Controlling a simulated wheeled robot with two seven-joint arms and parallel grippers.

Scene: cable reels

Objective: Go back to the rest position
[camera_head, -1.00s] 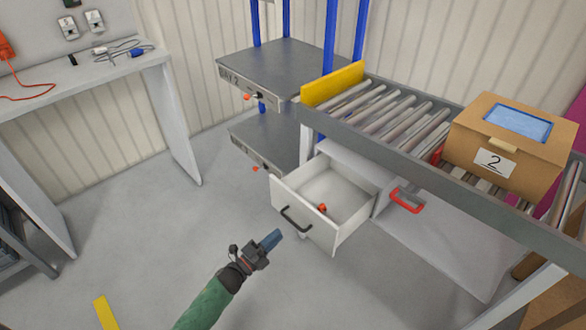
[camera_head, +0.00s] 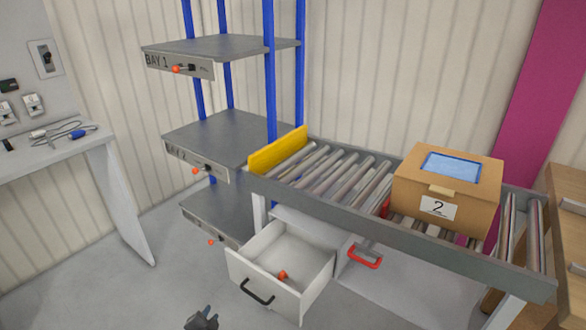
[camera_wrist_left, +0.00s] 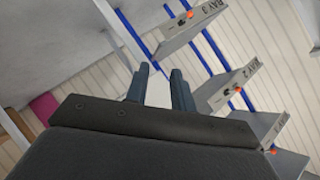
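My left gripper (camera_head: 203,320) shows only in part at the bottom edge of the head view, in front of and below the open drawer, and apart from it. In the left wrist view my left gripper (camera_wrist_left: 160,72) has its two dark fingers spread, with a clear gap and nothing between them. My right gripper is in neither view.
A white drawer (camera_head: 240,274) stands open, with a small orange-red item (camera_head: 282,275) inside. Above it a roller conveyor (camera_head: 340,222) carries a cardboard box (camera_head: 450,200) marked 2. A shelf rack (camera_head: 215,135) stands behind, a bench (camera_head: 50,153) at left. Floor (camera_head: 130,295) is free at lower left.

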